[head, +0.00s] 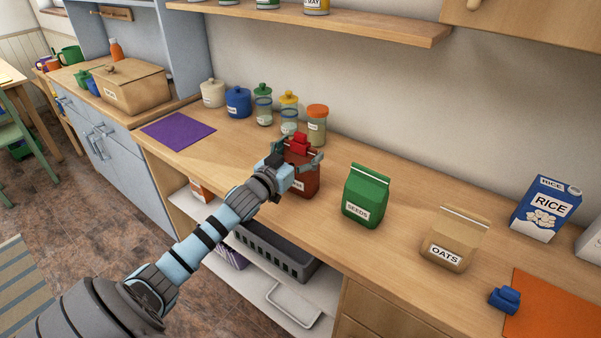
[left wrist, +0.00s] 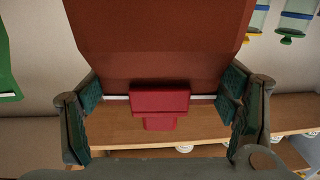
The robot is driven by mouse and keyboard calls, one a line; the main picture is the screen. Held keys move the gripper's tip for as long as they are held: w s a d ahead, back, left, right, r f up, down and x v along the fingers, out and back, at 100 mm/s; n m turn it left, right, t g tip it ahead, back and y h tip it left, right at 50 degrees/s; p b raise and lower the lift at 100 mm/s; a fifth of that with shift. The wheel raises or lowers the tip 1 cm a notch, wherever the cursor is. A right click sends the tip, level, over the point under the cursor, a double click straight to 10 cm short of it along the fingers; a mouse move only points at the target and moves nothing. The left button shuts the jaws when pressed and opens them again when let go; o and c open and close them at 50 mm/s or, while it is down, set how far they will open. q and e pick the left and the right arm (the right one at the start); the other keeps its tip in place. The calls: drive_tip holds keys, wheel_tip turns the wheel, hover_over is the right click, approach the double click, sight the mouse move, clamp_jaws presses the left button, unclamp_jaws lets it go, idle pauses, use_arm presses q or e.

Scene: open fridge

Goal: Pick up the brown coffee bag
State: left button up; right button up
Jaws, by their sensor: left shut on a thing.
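The reddish-brown coffee bag (head: 305,180) is upright at the counter, with a red clip (head: 300,141) at its top. Its label is partly hidden by my gripper. My left gripper (head: 298,157) is shut on the upper part of the bag, one finger on each side. In the left wrist view the bag (left wrist: 155,40) fills the upper middle between the fingers, with the red clip (left wrist: 160,102) below it. I cannot tell whether the bag's base touches the counter. My right gripper is not in view.
A green seeds bag (head: 367,195) stands just right of the coffee bag. Farther right are an oats bag (head: 455,240), a rice box (head: 545,208) and an orange mat (head: 560,308). Several jars, including an orange-lidded one (head: 317,124), stand behind. A shelf (head: 330,23) hangs above.

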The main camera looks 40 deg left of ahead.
use_arm(q)
wheel_tip(320, 180, up, 20)
drive_tip(key=p, duration=0.4)
